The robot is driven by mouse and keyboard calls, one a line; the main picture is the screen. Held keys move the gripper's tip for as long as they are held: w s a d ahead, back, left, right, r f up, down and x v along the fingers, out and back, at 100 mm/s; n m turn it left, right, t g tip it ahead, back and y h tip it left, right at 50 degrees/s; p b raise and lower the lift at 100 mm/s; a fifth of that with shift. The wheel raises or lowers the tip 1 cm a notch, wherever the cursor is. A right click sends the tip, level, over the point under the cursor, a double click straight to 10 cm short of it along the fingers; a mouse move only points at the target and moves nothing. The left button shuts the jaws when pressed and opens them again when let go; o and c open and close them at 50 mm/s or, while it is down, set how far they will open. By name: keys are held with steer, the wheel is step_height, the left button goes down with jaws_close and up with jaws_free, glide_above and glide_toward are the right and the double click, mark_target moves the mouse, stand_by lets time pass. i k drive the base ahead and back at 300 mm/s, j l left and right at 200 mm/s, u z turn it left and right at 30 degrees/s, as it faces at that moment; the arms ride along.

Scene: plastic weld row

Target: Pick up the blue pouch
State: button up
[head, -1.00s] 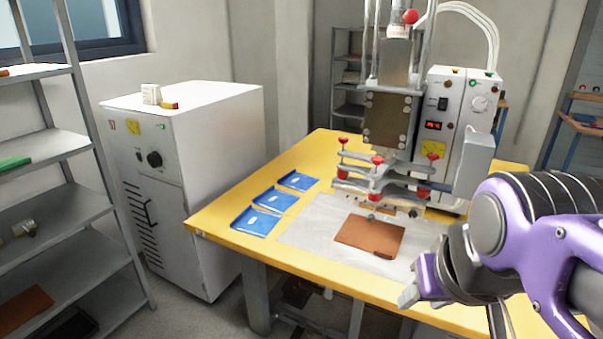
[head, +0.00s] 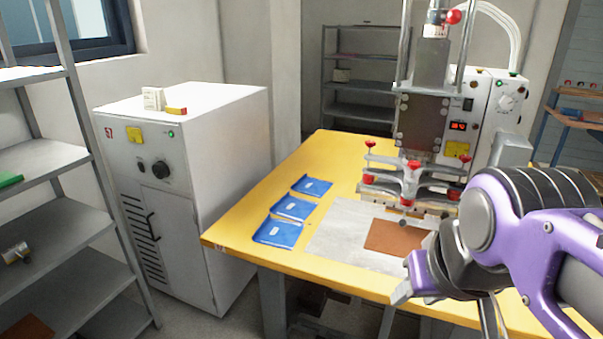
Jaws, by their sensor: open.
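Three blue pouches lie flat in a row along the left side of the yellow table (head: 330,150). The near one (head: 278,233) is closest to the table's front left corner, the middle one (head: 294,209) is behind it, and the far one (head: 312,187) is farthest back. Each has a small pale mark. My gripper (head: 402,280) is at the right, over the table's front edge, pointing left. It is open and apart from the pouches, to the right of them. My arm partly hides its fingers.
A grey sheet (head: 335,228) with a brown piece (head: 396,237) on it lies right of the pouches. The welding press (head: 425,120) with red knobs stands behind it. A white cabinet (head: 190,180) stands left of the table, and grey shelves (head: 40,160) farther left.

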mark_target(296, 209)
steer(key=i+j, duration=0.15)
steer(key=j, duration=0.4)
steer(key=i+j+z, duration=0.15)
steer(key=j, duration=0.95)
steer(key=i+z, duration=0.05)
